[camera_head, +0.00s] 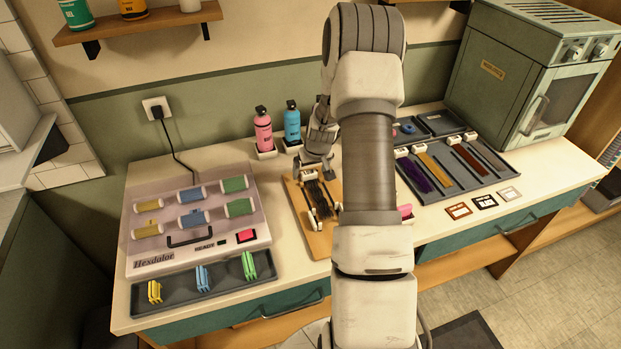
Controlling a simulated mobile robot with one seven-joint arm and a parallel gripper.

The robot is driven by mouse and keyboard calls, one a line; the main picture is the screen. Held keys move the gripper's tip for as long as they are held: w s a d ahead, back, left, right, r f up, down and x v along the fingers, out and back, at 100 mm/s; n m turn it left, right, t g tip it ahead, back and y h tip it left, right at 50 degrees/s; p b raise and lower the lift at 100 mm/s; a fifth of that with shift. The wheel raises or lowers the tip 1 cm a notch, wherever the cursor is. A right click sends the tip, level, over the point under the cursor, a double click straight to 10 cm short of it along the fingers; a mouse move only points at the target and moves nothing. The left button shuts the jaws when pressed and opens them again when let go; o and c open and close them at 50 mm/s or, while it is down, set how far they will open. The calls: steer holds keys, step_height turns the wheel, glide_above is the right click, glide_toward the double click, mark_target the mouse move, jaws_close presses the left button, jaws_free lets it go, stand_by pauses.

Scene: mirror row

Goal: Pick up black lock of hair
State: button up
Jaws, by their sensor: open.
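A dark, strand-like piece that looks like the black lock of hair (318,200) lies on the wooden board (322,244) in the middle of the counter, with white fittings around it. My gripper (319,177) is open and points down just over the far end of this piece. I cannot tell whether the fingers touch it. My arm hides the right part of the board. A grey tray (446,193) to the right holds a purple lock (414,176), a blond lock (435,171) and a reddish-brown lock (468,160).
Pink (263,130) and blue (291,122) bottles stand behind the board. A roller case (197,222) with a clip tray (203,284) is at left. A green oven-like cabinet (528,75) stands at back right. Small framed cards (484,202) lie on the front right counter.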

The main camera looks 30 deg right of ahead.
steer(key=shift+w+f, duration=0.15)
steer(key=shift+f, duration=0.3)
steer(key=c, duration=1.5)
steer(key=shift+r, duration=0.1)
